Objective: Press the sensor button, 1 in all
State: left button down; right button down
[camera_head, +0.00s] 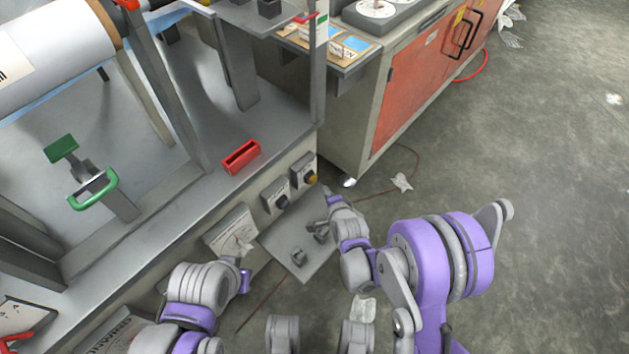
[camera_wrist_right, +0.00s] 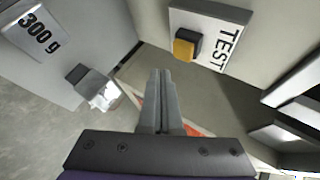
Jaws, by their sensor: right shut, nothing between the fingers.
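A yellow button (camera_head: 311,178) sits on a small panel on the machine's front face. In the right wrist view, a yellow-orange button (camera_wrist_right: 185,45) in a dark housing stands on a white plate marked TEST. My right gripper (camera_head: 328,191) is just below and right of the button in the head view. Its fingers (camera_wrist_right: 164,73) are shut with nothing between them, and the tips appear apart from the button. My left gripper (camera_head: 242,259) is low on the left, near a white dial plate; its fingers are too small to judge.
A dark knob (camera_head: 282,203) is on the panel left of the button. A grey shelf (camera_head: 300,262) with small blocks lies below. A red tray (camera_head: 241,157) sits on the machine's ledge. An orange-doored cabinet (camera_head: 420,85) stands behind. Floor at right is mostly clear.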

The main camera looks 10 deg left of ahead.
pick_arm(q)
jog(key=shift+w+f+b, duration=0.1)
jog(key=shift+f+b, duration=0.4)
jog(key=shift+f, duration=0.15)
pick_arm(e)
jog(key=shift+s+d, duration=0.95)
jog(key=shift+d, duration=0.3)
